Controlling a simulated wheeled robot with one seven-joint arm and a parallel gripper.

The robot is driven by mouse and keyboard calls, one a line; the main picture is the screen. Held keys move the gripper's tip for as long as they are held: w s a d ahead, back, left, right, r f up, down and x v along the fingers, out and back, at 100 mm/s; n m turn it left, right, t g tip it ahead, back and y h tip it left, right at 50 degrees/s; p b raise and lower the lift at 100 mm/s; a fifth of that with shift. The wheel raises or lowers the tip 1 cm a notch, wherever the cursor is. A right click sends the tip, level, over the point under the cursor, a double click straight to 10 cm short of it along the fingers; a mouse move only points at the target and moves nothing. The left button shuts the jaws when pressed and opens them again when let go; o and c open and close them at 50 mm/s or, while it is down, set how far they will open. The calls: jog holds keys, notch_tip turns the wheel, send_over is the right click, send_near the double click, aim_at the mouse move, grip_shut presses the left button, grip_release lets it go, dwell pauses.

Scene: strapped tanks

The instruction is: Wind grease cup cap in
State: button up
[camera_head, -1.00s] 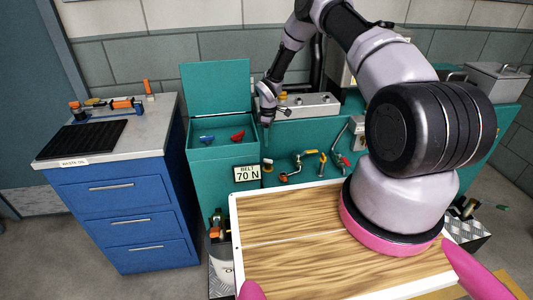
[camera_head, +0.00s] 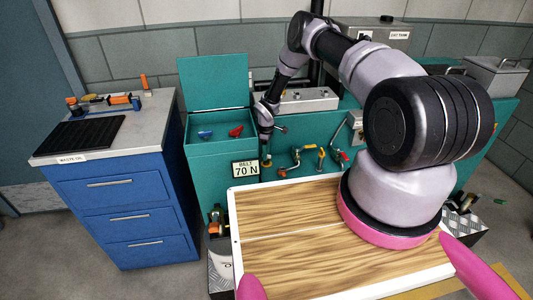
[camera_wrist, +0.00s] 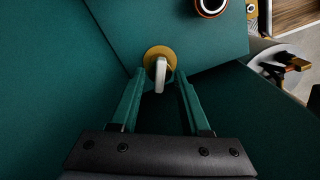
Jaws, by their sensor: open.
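In the wrist view a round brass piece (camera_wrist: 151,53) with a pale grey bar (camera_wrist: 161,75) sits against the teal surface. It looks like the grease cup cap, though its exact form is hard to tell. My gripper (camera_wrist: 160,75) is open, its two fingertips on either side of the bar with gaps visible. In the head view my gripper (camera_head: 266,150) points down at the teal bench front. A small brass spot shows at its tips, too small to make out.
Crank-like fittings with a yellow handle (camera_head: 321,157) and a red handle (camera_head: 343,156) stand right of my gripper. An open teal box (camera_head: 218,131) and a blue drawer cabinet (camera_head: 128,205) stand further left.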

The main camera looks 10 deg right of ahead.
grip_shut()
jog(key=m, duration=0.5)
jog(key=shift+m, duration=0.4)
jog(key=m, duration=0.6)
dwell(0.5)
grip_release()
